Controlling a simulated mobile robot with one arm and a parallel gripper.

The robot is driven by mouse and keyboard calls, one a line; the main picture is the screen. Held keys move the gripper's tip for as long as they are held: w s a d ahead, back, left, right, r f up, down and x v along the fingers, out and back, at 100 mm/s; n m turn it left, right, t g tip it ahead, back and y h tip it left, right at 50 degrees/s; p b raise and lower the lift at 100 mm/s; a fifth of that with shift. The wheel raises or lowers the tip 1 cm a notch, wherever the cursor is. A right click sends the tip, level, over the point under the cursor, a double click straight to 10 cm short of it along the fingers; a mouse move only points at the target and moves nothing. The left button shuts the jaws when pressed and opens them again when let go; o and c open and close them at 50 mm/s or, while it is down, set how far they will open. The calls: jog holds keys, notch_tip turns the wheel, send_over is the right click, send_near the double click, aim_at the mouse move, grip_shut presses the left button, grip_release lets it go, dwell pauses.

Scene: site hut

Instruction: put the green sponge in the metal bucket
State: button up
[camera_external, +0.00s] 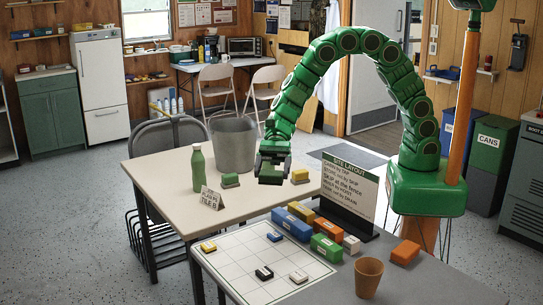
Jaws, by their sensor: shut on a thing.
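My gripper (272,172) hangs over the light table, to the right of the metal bucket and in front of it. It is shut on a small green block (271,180), mostly hidden by the jaws; I cannot tell for sure that it is a sponge. The grey metal bucket (233,146) stands upright and open at the table's far side. A small green-topped, sponge-like block (230,180) with a greyish lower part lies on the table in front of the bucket. I cannot see into the bucket.
A green bottle (197,167) and a small sign (211,199) stand left of the bucket. A yellow sponge-like block (300,176) lies right of my gripper. The nearer table holds a gridded board (262,262), coloured blocks, a dark sign (345,194) and a brown cup (368,277).

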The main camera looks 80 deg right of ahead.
jog(key=s+a+f+n+g+h, duration=0.1)
jog(key=s+a+f+n+g, duration=0.15)
jog(key=s, duration=0.55)
jog(key=s+a+f+n+g+h, duration=0.2)
jog(key=s+f+n+g, duration=0.15)
jog(key=s, duration=0.45)
jog(key=s+a+f+n+g+h, duration=0.1)
jog(key=s+a+f+n+g, duration=0.15)
jog(key=s, duration=0.65)
send_over(321, 281)
jog(key=s+d, duration=0.1)
jog(key=shift+g, duration=0.45)
jog(key=f, duration=0.8)
jog(key=shift+s+d+f, duration=0.1)
jog(key=shift+d+f, duration=0.1)
jog(key=shift+f, duration=0.1)
jog(key=shift+w+a+f, duration=0.3)
jog(key=shift+a+f, duration=0.1)
jog(key=shift+f, duration=0.2)
jog(key=shift+w+a+f, duration=0.25)
jog(key=shift+a+f, duration=0.1)
jog(key=shift+f, duration=1.55)
jog(key=shift+f, duration=0.15)
jog(key=o, duration=0.9)
